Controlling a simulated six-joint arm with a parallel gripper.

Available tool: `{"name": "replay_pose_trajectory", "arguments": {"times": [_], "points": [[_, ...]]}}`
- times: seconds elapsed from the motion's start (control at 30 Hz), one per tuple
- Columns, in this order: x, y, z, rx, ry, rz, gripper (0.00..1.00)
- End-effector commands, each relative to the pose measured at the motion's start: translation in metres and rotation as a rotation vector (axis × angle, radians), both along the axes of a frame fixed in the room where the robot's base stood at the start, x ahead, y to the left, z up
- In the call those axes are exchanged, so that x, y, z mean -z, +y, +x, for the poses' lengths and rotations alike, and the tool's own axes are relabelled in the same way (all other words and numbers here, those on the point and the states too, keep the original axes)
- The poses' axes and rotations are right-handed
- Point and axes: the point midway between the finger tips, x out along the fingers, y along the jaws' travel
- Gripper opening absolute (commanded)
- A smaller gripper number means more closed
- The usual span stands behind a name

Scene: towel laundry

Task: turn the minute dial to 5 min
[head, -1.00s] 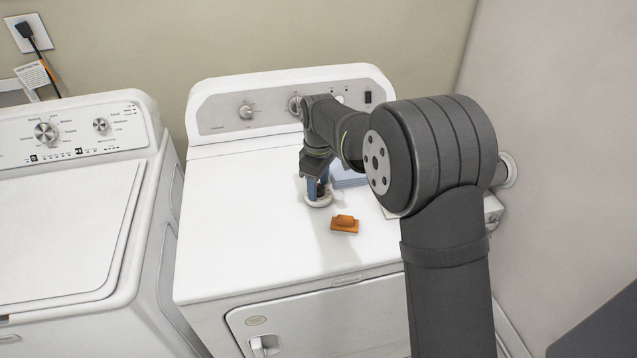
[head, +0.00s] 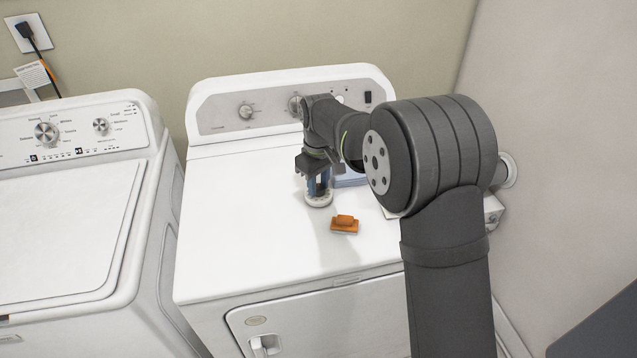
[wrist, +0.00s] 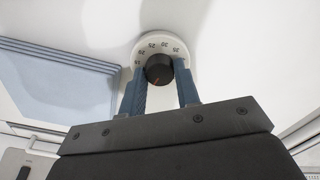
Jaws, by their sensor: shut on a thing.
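The minute dial is a white round disc (wrist: 163,46) with small dark numbers around its rim and a dark knob (wrist: 158,69) in the middle. It lies on the white dryer top, and its white rim shows below my gripper in the head view (head: 318,203). My gripper (head: 318,193) points down over it. In the wrist view its blue fingers (wrist: 160,82) stand on either side of the knob and are shut on it. The knob has a small orange mark.
An orange block-like object (head: 345,225) lies just in front of the dial. Blue folded cloths (wrist: 58,84) lie beside it, partly behind my arm. The dryer's control panel (head: 272,107) rises at the back. The dryer top's left half is clear. A washer (head: 60,235) stands at left.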

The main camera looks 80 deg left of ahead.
Motion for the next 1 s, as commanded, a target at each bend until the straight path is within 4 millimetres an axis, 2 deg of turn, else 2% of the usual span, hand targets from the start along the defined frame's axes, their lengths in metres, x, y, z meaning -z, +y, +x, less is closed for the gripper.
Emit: {"name": "replay_pose_trajectory", "arguments": {"times": [0.33, 0.87, 0.9, 1.0], "points": [[-0.0005, 0.0002, 0.0000, 0.155, 0.000, 0.001, 0.07], [-0.0006, 0.0003, -0.0001, 0.184, 0.000, 0.001, 0.07], [-0.0006, 0.0003, -0.0001, 0.184, 0.000, 0.001, 0.35], [-0.0005, 0.0002, 0.0000, 0.183, 0.000, 0.001, 0.52]]}}
